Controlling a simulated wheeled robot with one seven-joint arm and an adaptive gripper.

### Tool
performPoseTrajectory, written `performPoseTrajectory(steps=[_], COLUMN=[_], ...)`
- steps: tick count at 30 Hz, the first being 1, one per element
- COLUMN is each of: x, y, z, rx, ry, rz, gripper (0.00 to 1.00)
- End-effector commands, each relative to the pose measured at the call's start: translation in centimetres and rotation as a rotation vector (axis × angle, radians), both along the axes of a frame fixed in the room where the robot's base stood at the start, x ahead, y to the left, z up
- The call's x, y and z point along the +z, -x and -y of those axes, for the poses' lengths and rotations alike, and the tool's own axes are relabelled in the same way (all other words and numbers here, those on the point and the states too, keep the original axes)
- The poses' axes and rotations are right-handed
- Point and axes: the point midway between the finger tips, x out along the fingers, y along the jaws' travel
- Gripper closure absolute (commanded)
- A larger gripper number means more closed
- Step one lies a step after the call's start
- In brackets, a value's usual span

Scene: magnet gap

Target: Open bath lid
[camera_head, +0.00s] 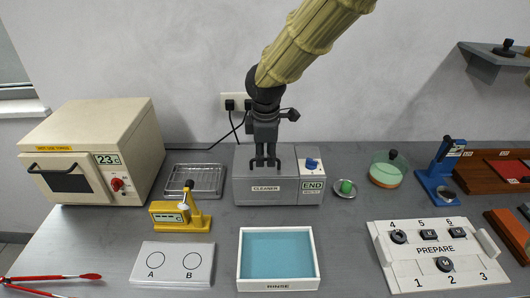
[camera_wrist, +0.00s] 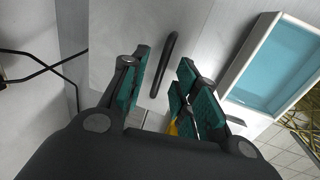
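The bath is a grey box labelled CLEANER (camera_head: 250,195) at the back middle of the bench, with a display reading END (camera_head: 312,185) and a blue knob (camera_head: 311,163) at its right. Its pale lid (camera_wrist: 115,35) is closed, with a black bar handle (camera_wrist: 165,64) in the wrist view. My gripper (camera_head: 266,163) is above the lid in the head view, pointing down. In the wrist view my gripper (camera_wrist: 163,90) is open, with the handle in line with the space between its fingers. I cannot tell whether the fingertips reach down around the handle, which the gripper hides in the head view.
A white-rimmed RINSE tray (camera_head: 240,268) of blue liquid stands in front. A cream oven (camera_head: 100,140), wire rack (camera_head: 205,190) and yellow device (camera_head: 178,217) are left. A green-topped dish (camera_head: 345,188), glass jar (camera_head: 388,170) and PREPARE panel (camera_head: 398,262) are right. Cables run behind the bath.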

Motion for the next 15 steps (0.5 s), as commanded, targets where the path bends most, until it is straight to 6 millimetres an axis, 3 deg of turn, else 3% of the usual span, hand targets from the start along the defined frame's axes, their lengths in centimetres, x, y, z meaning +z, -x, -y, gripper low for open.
performPoseTrajectory(steps=[9,14,15], x=[-0.22,-0.21,-0.21], y=[-0.02,-0.02,-0.02], z=[-0.01,-0.01,-0.01], rx=[0.0,0.0,0.0], ry=[0.0,0.0,0.0], rz=[0.0,0.0,0.0], gripper=[0.7,0.99,1.0])
